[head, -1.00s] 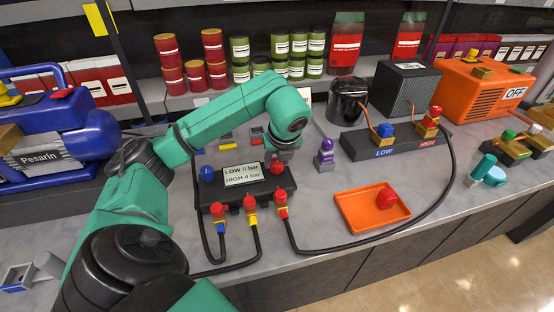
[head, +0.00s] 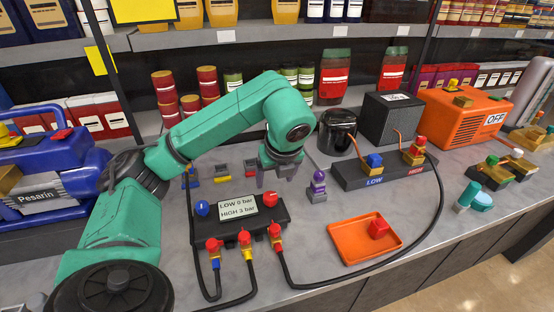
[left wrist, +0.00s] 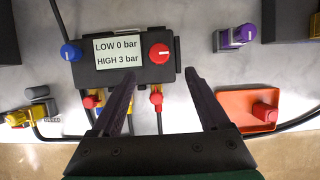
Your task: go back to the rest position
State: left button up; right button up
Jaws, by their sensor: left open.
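My left gripper (head: 275,182) hangs above the bench behind the gauge block in the head view. In the left wrist view its two dark fingers (left wrist: 162,100) are spread with nothing between them. The black gauge block (head: 240,222) has a display (head: 238,206) reading LOW 0 bar, HIGH 3 bar. It carries a blue knob (head: 202,208) at left and a red knob (head: 270,199) at right. The left wrist view also shows the blue knob (left wrist: 70,52) and red knob (left wrist: 159,53). The gripper is apart from them. My right gripper does not show.
An orange tray (head: 350,248) holding a red cap (head: 378,228) lies at right. A purple-topped piece (head: 318,185) stands beside the gripper. The LOW/HIGH block (head: 350,178), an orange machine (head: 450,120) and a blue Pesarin pump (head: 50,165) stand around. Black hoses cross the bench front.

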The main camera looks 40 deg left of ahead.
pick_arm(q)
jog(key=p+v, duration=0.1)
jog(key=v, duration=0.3)
jog(key=shift+s+r+p, duration=0.1)
jog(key=shift+r+p, duration=0.1)
jog(key=shift+p, duration=0.1)
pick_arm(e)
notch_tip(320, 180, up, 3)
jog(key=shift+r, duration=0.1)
